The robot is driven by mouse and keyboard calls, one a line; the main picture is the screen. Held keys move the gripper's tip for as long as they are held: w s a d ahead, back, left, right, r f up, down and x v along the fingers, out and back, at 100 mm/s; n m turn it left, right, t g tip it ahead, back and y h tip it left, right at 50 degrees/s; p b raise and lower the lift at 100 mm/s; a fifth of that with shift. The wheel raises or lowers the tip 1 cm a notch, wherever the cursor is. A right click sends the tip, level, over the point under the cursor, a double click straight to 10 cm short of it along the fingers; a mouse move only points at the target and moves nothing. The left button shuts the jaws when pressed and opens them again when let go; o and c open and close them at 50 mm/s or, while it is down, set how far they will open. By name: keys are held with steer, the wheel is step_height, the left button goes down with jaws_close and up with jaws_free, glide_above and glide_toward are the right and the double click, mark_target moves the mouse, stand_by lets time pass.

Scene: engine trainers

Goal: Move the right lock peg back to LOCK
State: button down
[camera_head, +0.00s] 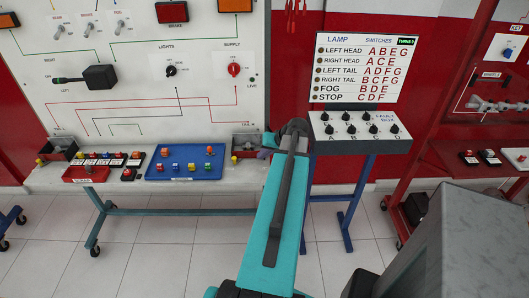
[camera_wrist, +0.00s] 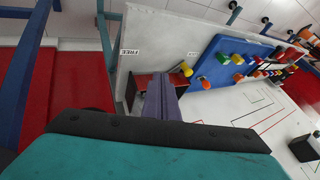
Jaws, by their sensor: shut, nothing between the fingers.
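A small yellow peg (camera_wrist: 187,69) shows in the wrist view at the edge of a dark and red tray. It also shows in the head view (camera_head: 234,158), at the left front of the right black tray (camera_head: 246,143). I cannot tell for sure that it is the right lock peg. A white label reading FREE (camera_wrist: 129,52) lies on the bench on the other side of the tray; a second label (camera_wrist: 193,54) near the peg is too small to read. My gripper (camera_wrist: 161,82) is shut and empty, its fingers over the tray, apart from the peg as far as I see.
A blue tray (camera_head: 150,176) with several coloured blocks lies left of the black tray. The switch fault box (camera_head: 357,125) stands right of my arm. A similar black tray (camera_head: 58,145) is at the bench's left. Bare bench (camera_wrist: 155,32) surrounds the labels.

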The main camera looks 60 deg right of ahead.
steer(key=p+x, duration=0.1)
steer(key=x, duration=0.5)
steer(key=shift+w+f+p, duration=0.2)
steer(key=shift+w+p, duration=0.05)
steer(key=shift+p, duration=0.1)
steer(key=shift+w+a+p, duration=0.3)
steer(key=shift+w+p, duration=0.05)
steer(key=shift+w, duration=0.25)
steer(key=shift+w+a+p, duration=0.3)
steer(key=shift+w+p, duration=0.05)
steer(key=shift+w, duration=0.3)
steer(key=shift+w+a+f, duration=0.15)
steer(key=shift+w+a, duration=0.1)
steer(key=shift+w, duration=0.35)
steer(key=shift+s, duration=0.15)
